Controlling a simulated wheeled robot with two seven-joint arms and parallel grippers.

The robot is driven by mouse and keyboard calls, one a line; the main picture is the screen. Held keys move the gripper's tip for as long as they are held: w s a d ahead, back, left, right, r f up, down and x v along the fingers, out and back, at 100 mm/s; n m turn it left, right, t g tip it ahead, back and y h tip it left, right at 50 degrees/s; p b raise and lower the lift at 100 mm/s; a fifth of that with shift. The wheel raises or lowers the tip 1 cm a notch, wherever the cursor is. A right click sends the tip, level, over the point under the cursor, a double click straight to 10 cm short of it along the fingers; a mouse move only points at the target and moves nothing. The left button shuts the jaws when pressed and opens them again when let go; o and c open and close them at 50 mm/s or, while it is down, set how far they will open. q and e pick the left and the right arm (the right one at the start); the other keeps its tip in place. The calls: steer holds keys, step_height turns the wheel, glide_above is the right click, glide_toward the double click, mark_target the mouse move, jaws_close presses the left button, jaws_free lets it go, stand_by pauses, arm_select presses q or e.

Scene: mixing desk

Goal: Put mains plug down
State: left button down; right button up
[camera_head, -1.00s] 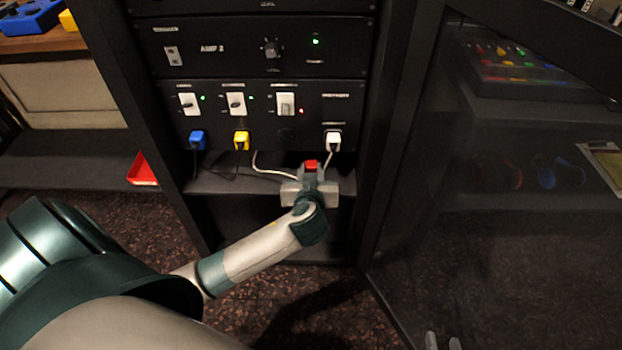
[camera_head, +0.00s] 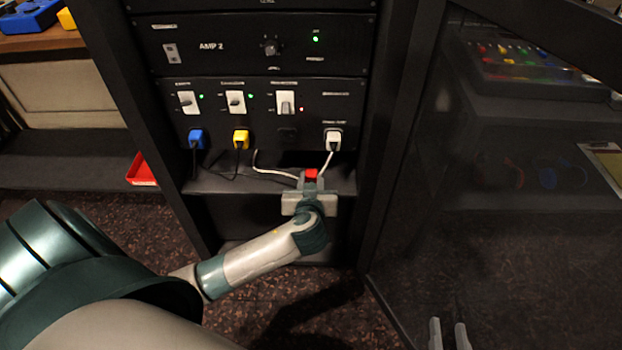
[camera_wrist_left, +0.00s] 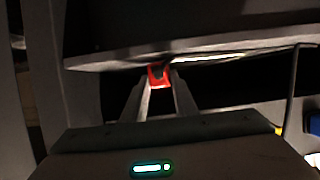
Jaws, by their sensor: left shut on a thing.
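The red mains plug (camera_head: 311,174) is at the tip of my left gripper (camera_head: 311,180), at the front of the shelf below the socket panel. In the left wrist view the red plug (camera_wrist_left: 158,75) sits between the two fingertips (camera_wrist_left: 158,84), which are shut on it close to the shelf edge. I cannot tell whether the plug touches the shelf. A white cable (camera_head: 272,170) lies on the shelf and runs to the plug. My right gripper (camera_head: 448,336) shows only its fingertips at the bottom edge, apart from each other and empty.
The shelf (camera_head: 225,183) has bare room left of the plug. Above it, blue (camera_head: 197,139), yellow (camera_head: 241,139) and white (camera_head: 333,140) plugs sit in the panel, beside an empty dark socket (camera_head: 287,134). Rack posts stand on both sides. A red tray (camera_head: 141,170) is at left.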

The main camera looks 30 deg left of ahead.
arm_select(q)
steer(key=shift+f, duration=0.3)
arm_select(e)
steer(key=shift+w+a+r+t, duration=0.1)
steer(key=shift+w+r+t, duration=0.05)
steer(key=shift+r+t, duration=0.35)
arm_select(q)
steer(key=c, duration=1.4)
jaws_free()
arm_select(e)
steer(key=shift+a+r, duration=0.1)
arm_select(q)
steer(key=shift+r, duration=0.15)
arm_select(e)
steer(key=shift+g, duration=0.3)
arm_select(q)
steer(key=shift+r, duration=0.15)
steer(key=shift+r+p, duration=0.3)
steer(key=shift+r, duration=0.1)
steer(key=p+v, duration=0.1)
steer(key=v, duration=1.1)
steer(key=shift+f, duration=0.2)
arm_select(e)
steer(key=s+d+f+g+h, duration=0.1)
steer(key=s+d+f+g, duration=0.1)
steer(key=f, duration=0.4)
steer(key=shift+s+d+f+g, duration=0.3)
steer(key=shift+s+g, duration=0.35)
steer(key=shift+g, duration=0.45)
